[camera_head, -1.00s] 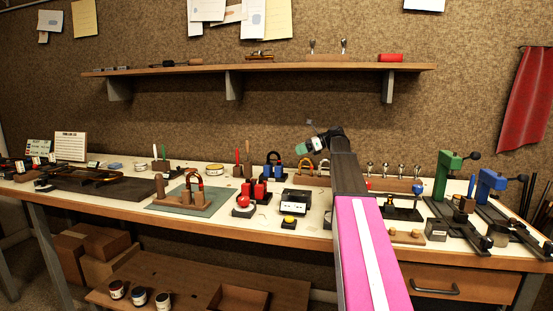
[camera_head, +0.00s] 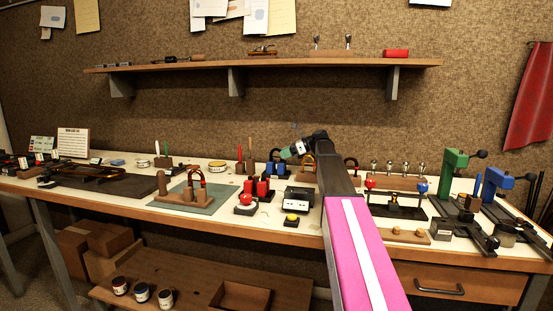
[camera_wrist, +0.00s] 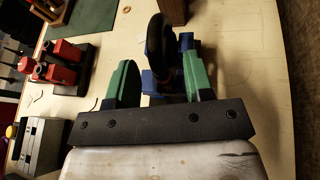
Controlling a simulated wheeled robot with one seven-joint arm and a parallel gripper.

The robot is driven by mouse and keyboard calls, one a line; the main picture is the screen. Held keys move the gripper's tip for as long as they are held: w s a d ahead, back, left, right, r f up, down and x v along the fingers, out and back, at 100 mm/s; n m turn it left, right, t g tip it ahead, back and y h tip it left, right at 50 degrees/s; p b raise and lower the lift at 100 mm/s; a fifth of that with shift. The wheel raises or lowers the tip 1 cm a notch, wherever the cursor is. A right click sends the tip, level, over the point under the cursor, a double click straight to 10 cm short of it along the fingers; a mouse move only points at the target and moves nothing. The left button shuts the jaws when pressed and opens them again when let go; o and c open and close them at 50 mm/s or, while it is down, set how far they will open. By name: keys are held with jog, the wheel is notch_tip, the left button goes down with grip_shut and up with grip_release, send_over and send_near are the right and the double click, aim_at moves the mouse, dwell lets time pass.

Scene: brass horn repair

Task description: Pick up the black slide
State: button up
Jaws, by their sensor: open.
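The black slide (camera_head: 276,156) is a dark U-shaped loop standing upright on a blue-block holder (camera_head: 277,169) toward the back of the bench. In the wrist view the black slide (camera_wrist: 156,45) appears between the two green fingers, with the blue blocks (camera_wrist: 187,42) around its lower part. In the wrist view my gripper (camera_wrist: 158,72) is open with a gap on each side of the slide. I cannot tell whether the fingertips reach fully past it.
Red cylinders (camera_wrist: 67,52) on a dark base and a grey box (camera_wrist: 38,145) stand left in the wrist view. A brass-coloured loop (camera_head: 309,162) is right of my gripper. A wooden block (camera_wrist: 173,10) is beyond the slide. The bench (camera_wrist: 252,70) is bare at right.

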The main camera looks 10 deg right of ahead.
jog(key=shift+x, duration=0.9)
grip_shut()
